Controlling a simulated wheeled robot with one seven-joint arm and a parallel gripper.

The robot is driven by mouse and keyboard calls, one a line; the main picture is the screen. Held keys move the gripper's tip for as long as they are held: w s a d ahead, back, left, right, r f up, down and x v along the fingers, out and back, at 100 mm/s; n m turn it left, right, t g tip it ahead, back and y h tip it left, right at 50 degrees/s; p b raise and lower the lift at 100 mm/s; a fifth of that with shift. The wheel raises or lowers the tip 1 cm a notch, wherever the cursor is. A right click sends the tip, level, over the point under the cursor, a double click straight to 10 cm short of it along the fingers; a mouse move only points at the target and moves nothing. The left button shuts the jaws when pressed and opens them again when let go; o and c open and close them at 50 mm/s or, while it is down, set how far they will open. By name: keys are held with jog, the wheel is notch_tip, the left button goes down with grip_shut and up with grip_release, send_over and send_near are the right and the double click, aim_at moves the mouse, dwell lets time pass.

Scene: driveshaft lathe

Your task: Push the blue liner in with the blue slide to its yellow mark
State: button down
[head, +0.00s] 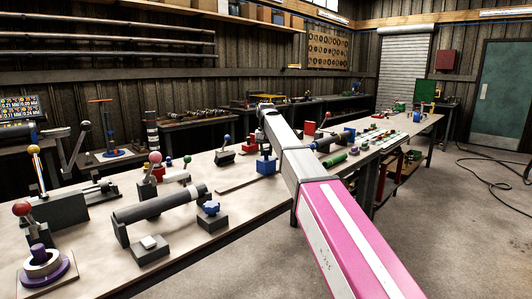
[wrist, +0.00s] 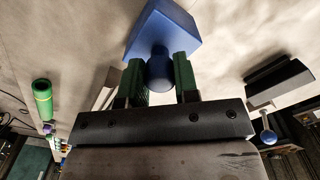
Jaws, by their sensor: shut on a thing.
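The blue slide (head: 266,164) stands on the long bench in the middle of the head view. In the wrist view it shows as a blue block (wrist: 168,27) with a round blue knob (wrist: 159,72). My gripper (wrist: 159,75) has its green fingers on either side of this knob and is shut on it. In the head view my arm hides part of the slide's surroundings. I cannot make out the blue liner or the yellow mark for certain in either view.
A green cylinder (head: 335,160) lies right of my arm. A dark block with a blue-ball lever (head: 225,153) stands left of the slide. A large dark cylinder on a stand (head: 160,205) is nearer on the bench. Bare bench top lies between them.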

jog(key=shift+w+d, duration=0.75)
jog(key=shift+w, duration=0.15)
jog(key=c, duration=0.9)
grip_release()
jog(key=shift+o, duration=0.2)
jog(key=shift+r, duration=0.1)
notch_tip(320, 180, up, 11)
jog(key=shift+f, duration=0.2)
